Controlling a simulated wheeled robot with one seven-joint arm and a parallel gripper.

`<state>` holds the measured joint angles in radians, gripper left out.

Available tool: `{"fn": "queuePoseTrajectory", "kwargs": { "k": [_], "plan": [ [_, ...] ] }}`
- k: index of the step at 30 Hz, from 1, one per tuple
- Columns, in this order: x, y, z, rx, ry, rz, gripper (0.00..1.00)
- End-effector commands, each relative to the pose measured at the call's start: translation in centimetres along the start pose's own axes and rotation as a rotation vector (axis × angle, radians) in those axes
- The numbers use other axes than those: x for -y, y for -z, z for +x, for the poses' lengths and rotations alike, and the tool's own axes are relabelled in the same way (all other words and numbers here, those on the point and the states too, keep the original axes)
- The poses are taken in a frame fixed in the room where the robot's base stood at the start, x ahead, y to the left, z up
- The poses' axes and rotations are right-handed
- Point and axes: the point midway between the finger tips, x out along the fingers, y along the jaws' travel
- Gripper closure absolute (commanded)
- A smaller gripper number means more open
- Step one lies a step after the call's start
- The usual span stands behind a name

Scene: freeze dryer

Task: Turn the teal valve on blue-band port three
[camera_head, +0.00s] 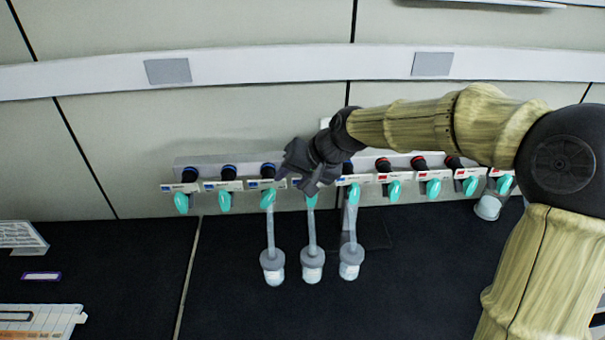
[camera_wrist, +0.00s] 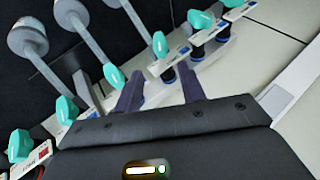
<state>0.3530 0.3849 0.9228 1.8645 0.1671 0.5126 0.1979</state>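The teal valve on blue-band port three (camera_head: 267,198), counting from the left, has a tube and a capped flask (camera_head: 272,266) hanging below it. In the wrist view, this teal valve (camera_wrist: 160,45) lies just beyond the fingertips, beside a white label and a dark blue-banded knob (camera_wrist: 168,76). My gripper (camera_head: 297,181) is just right of port three in the head view and covers the upper part of port four. In the wrist view, my gripper (camera_wrist: 160,82) is open, with its fingers apart and nothing held. I see no clear contact with the valve.
Other teal valves stand close on both sides, including port two (camera_head: 224,201) and port four (camera_head: 311,200). Red-band ports (camera_head: 394,189) are to the right. Two more flasks (camera_head: 312,264) (camera_head: 351,261) hang nearby. The black bench (camera_head: 250,315) is clear in front.

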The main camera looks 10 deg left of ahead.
Motion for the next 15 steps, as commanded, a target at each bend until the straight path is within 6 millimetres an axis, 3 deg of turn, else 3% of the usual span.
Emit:
{"fn": "queuePoseTrajectory", "kwargs": {
  "k": [6,15],
  "plan": [
    [-0.1,0.1,-2.9,-0.004,-0.001,0.0,0.6],
    [0.1,-0.1,-3.9,0.001,0.001,-0.001,0.6]
  ]
}}
